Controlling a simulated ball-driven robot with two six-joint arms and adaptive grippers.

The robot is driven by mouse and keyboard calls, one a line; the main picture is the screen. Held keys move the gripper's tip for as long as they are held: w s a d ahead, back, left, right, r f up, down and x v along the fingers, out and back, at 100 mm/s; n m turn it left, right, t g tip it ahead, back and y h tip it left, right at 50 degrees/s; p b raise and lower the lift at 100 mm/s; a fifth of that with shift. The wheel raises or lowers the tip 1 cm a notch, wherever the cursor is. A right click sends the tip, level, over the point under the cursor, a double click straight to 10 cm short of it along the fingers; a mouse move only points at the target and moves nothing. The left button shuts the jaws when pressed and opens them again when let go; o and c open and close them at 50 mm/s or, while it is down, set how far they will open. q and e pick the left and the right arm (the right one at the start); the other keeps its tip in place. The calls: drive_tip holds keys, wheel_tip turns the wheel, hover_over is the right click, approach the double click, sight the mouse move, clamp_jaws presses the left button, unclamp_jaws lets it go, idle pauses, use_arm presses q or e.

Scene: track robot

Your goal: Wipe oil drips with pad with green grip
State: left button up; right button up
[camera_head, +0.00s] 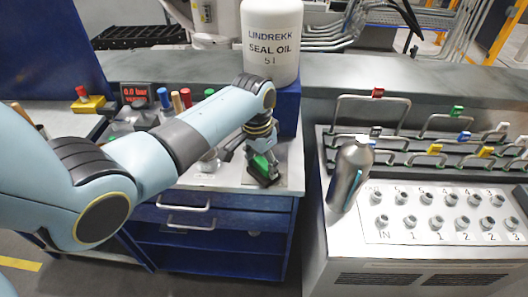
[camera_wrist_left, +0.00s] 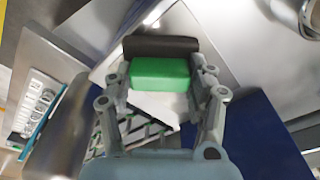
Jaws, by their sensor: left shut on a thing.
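My left gripper (camera_head: 262,150) reaches over the metal worktop (camera_head: 215,180) of the blue cabinet. It is shut on the green grip (camera_wrist_left: 160,74) of a pad, with one finger on each side. The pad (camera_wrist_left: 160,46) shows as a dark block beyond the grip in the left wrist view. In the head view the green grip (camera_head: 262,164) is low at the worktop's right front part, partly hidden by the fingers. I cannot tell whether the pad touches the surface. I cannot make out any oil drips. My right gripper is in neither view.
A white seal oil drum (camera_head: 271,40) stands on a blue block (camera_head: 288,105) behind the gripper. A steel flask (camera_head: 349,175) stands on the numbered port panel (camera_head: 440,215) at right. Coloured-handled items (camera_head: 175,100) and a red display (camera_head: 135,93) are at the back left.

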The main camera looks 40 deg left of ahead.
use_arm(q)
drive_tip(key=shift+s+d+r+p, duration=0.25)
drive_tip(key=shift+s+d+p, duration=0.2)
drive_tip(key=shift+s+p, duration=0.25)
drive_tip(key=shift+s+f, duration=0.1)
drive_tip(key=shift+f, duration=0.15)
drive_tip(key=shift+w+a+f, duration=0.15)
drive_tip(key=shift+w+a, duration=0.05)
drive_tip(key=shift+w, duration=0.25)
drive_tip(key=shift+w+a+f+b, duration=0.1)
drive_tip(key=shift+w+a+b, duration=0.3)
drive_tip(key=shift+w+b, duration=0.15)
drive_tip(key=shift+w+a+b, duration=0.35)
drive_tip(key=shift+w+b, duration=0.05)
drive_tip(key=shift+w, duration=0.2)
drive_tip(key=shift+w+d+r+p, duration=0.15)
drive_tip(key=shift+d+r+p, duration=0.05)
drive_tip(key=shift+d+p, duration=0.2)
drive_tip(key=s+p, duration=0.1)
drive_tip(key=s+d+p, duration=0.1)
drive_tip(key=shift+s+d, duration=0.25)
drive_tip(key=shift+s, duration=0.05)
drive_tip(key=shift+s+d, duration=0.2)
drive_tip(key=shift+s, duration=0.05)
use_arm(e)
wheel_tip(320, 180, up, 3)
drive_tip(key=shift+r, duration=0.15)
use_arm(q)
drive_tip(key=shift+f, duration=0.1)
